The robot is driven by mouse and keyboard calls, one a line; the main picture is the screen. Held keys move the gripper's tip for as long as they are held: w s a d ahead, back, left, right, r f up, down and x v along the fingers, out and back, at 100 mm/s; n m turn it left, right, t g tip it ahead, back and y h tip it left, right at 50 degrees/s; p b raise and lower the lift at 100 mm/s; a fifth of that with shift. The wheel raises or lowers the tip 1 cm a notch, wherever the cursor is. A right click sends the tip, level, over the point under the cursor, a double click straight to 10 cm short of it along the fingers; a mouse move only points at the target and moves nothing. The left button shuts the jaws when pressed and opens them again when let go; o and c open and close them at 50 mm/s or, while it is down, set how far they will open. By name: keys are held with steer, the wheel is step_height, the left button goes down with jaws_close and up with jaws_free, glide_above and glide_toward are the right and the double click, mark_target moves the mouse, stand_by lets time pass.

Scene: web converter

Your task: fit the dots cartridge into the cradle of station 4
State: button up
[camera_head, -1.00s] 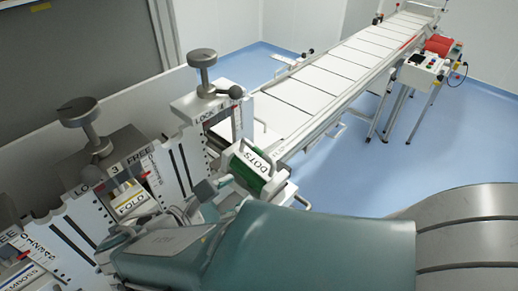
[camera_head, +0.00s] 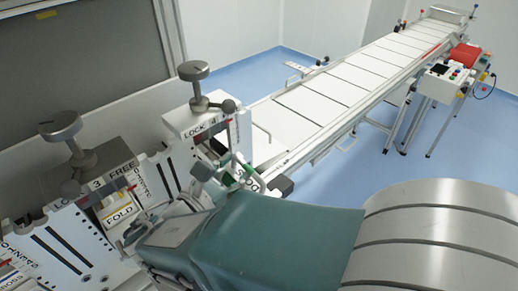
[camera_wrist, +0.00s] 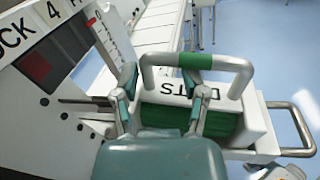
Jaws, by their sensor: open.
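The dots cartridge (camera_wrist: 190,118) shows in the wrist view as a white and green block marked DOTS, with a metal loop handle with a green band on top. My gripper (camera_wrist: 162,80) is open, its two fingers spread over the label side of the cartridge, near the handle. I cannot tell whether the fingers touch it. Station 4's plate (camera_wrist: 65,55) stands just left of the cartridge, and it also shows in the head view (camera_head: 207,131), marked LOCK 4. The cradle is hidden, so I cannot tell how the cartridge sits in it. In the head view my arm covers most of the cartridge (camera_head: 249,181).
A station 3 with a fold cartridge (camera_head: 119,214) stands to the left, its lever by FREE. Clamp knobs (camera_head: 193,70) rise above the stations. A white conveyor (camera_head: 335,95) runs away to the back right, with a control box (camera_head: 440,82) beside it. Blue floor is open at right.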

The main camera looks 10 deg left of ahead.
steer(key=shift+w+d+f, duration=0.1)
steer(key=shift+w+d, duration=0.05)
steer(key=shift+w, duration=0.45)
steer(key=shift+w+a, duration=0.25)
steer(key=shift+a, duration=0.05)
steer(key=shift+a+f, duration=0.15)
steer(key=shift+a, duration=0.45)
steer(key=shift+d, duration=0.3)
steer(key=c, duration=0.7)
steer(key=shift+d, duration=0.5)
jaws_close()
steer(key=shift+a+r, duration=0.25)
steer(key=shift+a, duration=0.2)
steer(key=shift+r, duration=0.4)
steer(key=s+d+r, duration=0.8)
steer(key=s+r, duration=0.3)
steer(key=r, duration=0.1)
steer(key=n, duration=0.2)
glide_above(247, 188)
steer(key=w+a, duration=0.4)
step_height(247, 188, down, 5)
steer(key=shift+w+d+f, duration=0.1)
steer(key=shift+d+f, duration=0.05)
steer(key=shift+w+f, duration=0.15)
steer(key=shift+w, duration=0.1)
